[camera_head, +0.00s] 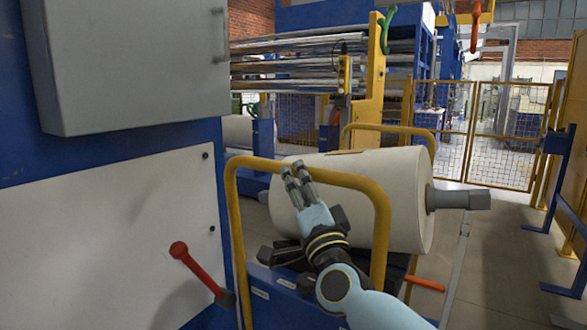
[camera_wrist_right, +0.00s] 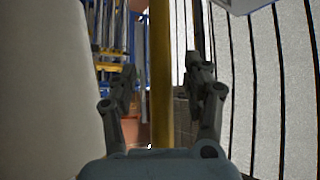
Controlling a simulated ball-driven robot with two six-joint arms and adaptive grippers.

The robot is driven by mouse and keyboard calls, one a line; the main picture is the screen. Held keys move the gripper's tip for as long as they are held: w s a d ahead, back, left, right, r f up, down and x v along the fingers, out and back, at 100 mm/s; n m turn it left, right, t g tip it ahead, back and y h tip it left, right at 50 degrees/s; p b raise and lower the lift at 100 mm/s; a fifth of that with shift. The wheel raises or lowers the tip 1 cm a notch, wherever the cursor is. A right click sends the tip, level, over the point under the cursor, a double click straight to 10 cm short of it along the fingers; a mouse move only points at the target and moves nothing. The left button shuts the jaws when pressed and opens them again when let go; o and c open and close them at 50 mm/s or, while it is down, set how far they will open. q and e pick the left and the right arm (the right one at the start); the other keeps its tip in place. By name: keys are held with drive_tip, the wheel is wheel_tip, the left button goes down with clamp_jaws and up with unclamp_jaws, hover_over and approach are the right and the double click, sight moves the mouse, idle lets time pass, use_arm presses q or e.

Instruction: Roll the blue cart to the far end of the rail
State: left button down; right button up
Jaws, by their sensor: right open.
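The blue cart (camera_head: 272,300) stands at lower middle in the head view and carries a large white roll (camera_head: 375,195) with a grey shaft end. A yellow tubular handle (camera_head: 236,215) arches over its near side. My right gripper (camera_head: 291,172) is open by the handle's top bar, in front of the roll. In the right wrist view, its open fingers (camera_wrist_right: 160,85) frame an upright yellow bar (camera_wrist_right: 161,45). I cannot tell whether the bar lies between the fingers or beyond them. My left gripper is not in view. I cannot make out the rail clearly.
A blue and white cabinet (camera_head: 110,240) with a red lever (camera_head: 195,268) stands close on the left. Yellow mesh fencing (camera_head: 505,125) and a roller machine (camera_head: 290,65) stand behind. Grey floor (camera_head: 500,250) is open to the right, with blue stands (camera_head: 560,215) at the edge.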

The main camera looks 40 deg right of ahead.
sight(294, 172)
drive_tip(key=shift+x, duration=1.95)
drive_tip(key=c, duration=0.4)
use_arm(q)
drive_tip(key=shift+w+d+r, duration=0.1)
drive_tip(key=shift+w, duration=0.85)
use_arm(e)
clamp_jaws()
